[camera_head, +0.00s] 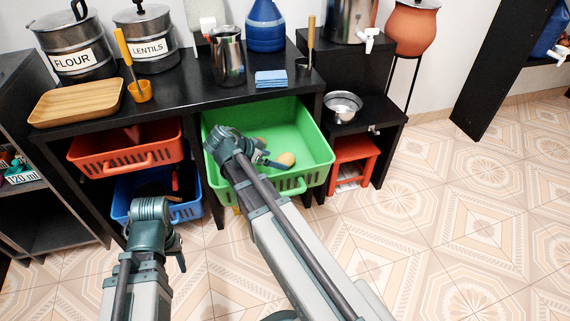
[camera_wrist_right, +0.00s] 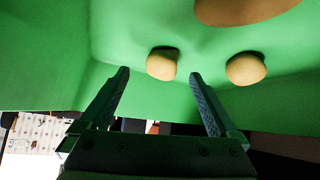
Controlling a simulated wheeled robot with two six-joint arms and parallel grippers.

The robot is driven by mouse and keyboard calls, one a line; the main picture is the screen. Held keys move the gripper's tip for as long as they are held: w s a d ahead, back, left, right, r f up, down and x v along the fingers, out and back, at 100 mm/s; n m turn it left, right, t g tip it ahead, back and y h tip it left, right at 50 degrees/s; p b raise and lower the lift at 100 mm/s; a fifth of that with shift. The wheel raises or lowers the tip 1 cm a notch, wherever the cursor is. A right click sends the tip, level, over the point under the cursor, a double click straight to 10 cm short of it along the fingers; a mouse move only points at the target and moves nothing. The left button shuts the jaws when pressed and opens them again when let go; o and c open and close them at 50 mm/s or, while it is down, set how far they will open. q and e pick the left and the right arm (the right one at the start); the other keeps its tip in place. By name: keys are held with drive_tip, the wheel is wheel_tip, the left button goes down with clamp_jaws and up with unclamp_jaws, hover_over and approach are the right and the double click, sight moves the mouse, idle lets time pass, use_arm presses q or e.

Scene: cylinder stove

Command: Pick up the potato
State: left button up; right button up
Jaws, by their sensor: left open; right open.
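A tan potato (camera_head: 287,159) lies in the green basket (camera_head: 318,150) in the head view; a little of another tan shape shows behind my right gripper (camera_head: 264,158). In the right wrist view, one potato (camera_wrist_right: 162,63) lies beyond and between the fingertips of my right gripper (camera_wrist_right: 159,75). A second potato (camera_wrist_right: 246,68) lies to its right, and a larger brown item (camera_wrist_right: 240,9) is cut off at the top. My right gripper is open, reaching into the basket, with nothing between its fingers. My left gripper (camera_head: 180,258) is low at the left, its fingers mostly hidden.
The black counter (camera_head: 197,98) above the basket holds a wooden tray (camera_head: 76,101), canisters, a jug and a blue sponge (camera_head: 271,79). An orange basket (camera_head: 125,150) and a blue basket (camera_head: 186,211) are at the left. A red stool (camera_head: 354,150) stands at the right. The right floor is clear.

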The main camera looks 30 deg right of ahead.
sight(280, 161)
drive_tip(key=b+x, duration=0.4)
drive_tip(key=x, duration=0.1)
drive_tip(key=shift+w+f, duration=0.2)
drive_tip(key=shift+r, duration=0.1)
drive_tip(key=c, duration=1.5)
